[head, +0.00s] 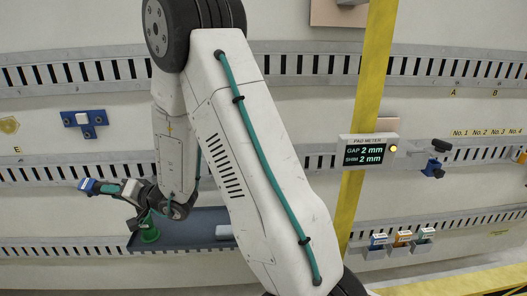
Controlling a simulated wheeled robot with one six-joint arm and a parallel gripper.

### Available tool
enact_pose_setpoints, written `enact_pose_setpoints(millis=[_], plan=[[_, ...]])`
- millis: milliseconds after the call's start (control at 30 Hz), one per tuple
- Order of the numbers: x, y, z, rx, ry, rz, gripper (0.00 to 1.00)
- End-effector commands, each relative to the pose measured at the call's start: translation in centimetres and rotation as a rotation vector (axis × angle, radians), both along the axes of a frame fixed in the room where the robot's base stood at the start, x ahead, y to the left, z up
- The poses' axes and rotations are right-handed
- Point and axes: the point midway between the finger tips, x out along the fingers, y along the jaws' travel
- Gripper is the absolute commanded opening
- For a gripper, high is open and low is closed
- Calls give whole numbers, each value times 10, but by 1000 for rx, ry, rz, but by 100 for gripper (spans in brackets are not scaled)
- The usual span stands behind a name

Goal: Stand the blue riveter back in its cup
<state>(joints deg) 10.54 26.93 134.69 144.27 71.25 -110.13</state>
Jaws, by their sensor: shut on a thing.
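My gripper (129,192) is at the left in the head view, reaching left above a dark tray. It is shut on a small tool with a blue end, which I take as the blue riveter (88,186). The tool lies nearly level, its blue end pointing left, clear of the tray. The contact of the jaws is too small to see well. A green, round, cup-like thing (150,235) stands on the tray just below my gripper. I cannot tell whether it is the riveter's cup.
The blue-grey tray (190,241) runs along the panel, partly behind my arm, with a pale block (224,232) on it. A blue bracket (84,124) is above left. A pad meter (369,151) reads gap 2 mm, shim 2 mm. Blue, orange and teal-topped holders (402,240) are at right.

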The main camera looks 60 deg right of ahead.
Motion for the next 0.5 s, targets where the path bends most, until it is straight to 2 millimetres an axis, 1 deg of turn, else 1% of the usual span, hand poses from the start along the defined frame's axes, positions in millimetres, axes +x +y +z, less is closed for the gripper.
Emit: enact_pose_setpoints(millis=[33,200,367,500], plan=[[-1,0,11,-16,14,44,0],[-17,-1,28,-91,133,233,0],[-38,-8,35,-191,253,396,0],[-60,-22,37,-307,361,530,0]])
